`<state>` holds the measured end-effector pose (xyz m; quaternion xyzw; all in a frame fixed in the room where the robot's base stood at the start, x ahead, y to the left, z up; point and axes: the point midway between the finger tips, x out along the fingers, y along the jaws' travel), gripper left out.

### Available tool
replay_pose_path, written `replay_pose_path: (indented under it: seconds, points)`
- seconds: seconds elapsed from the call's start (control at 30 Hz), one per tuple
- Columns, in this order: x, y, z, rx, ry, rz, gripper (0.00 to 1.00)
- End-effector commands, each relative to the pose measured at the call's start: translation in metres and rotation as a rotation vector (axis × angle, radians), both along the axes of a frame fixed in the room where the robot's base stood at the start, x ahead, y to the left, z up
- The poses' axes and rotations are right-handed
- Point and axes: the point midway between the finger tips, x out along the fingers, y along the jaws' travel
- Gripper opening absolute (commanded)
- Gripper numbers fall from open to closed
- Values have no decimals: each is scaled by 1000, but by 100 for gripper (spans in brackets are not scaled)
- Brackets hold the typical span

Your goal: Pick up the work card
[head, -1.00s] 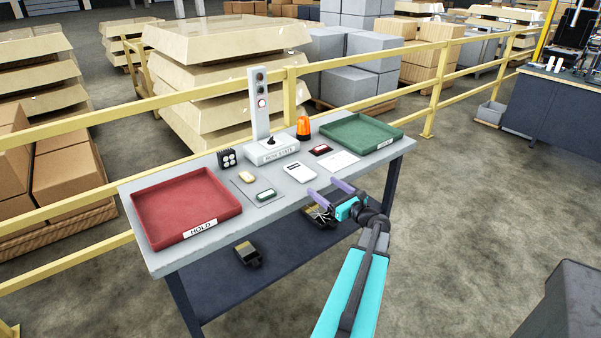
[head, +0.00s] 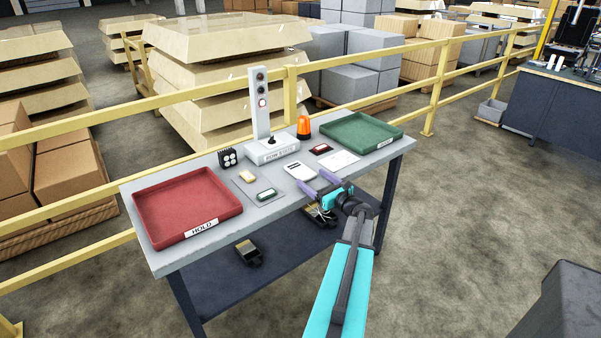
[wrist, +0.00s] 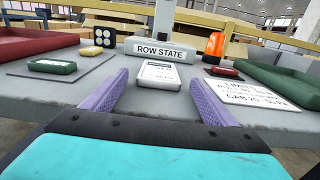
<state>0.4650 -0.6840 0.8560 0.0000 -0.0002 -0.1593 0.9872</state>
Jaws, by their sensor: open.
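The work card, a white block-like card (head: 300,171) with a dark band and printed lines, lies on the grey table near its front edge. In the wrist view the card (wrist: 158,74) is straight ahead, between the lines of my two purple fingers. My gripper (head: 312,180) is open and empty, with its fingertips at the table's front edge, just short of the card. In the wrist view my gripper (wrist: 158,80) has one finger on each side of the card, apart from it.
A flat printed sheet (head: 343,159) and a dark red piece (head: 320,149) lie right of the card. A green-topped piece (head: 266,195) lies left. The ROW STATE post (head: 262,110) and orange beacon (head: 303,127) stand behind. Red HOLD tray (head: 187,205) and green tray (head: 360,133) flank them.

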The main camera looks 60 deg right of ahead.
Motion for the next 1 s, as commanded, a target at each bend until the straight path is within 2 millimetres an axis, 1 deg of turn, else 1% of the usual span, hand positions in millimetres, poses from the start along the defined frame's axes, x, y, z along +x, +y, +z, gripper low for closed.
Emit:
replay_pose_path:
  seconds: [0.17,0.4,0.5,0.63,1.0]
  points:
    - [13,-5,0,0,0,1,80]
    - [37,-13,-1,1,0,1,80]
    - [44,-15,-1,0,0,-1,80]
    - [47,-16,-2,0,0,-1,80]
    - [46,-16,-2,0,0,-2,80]
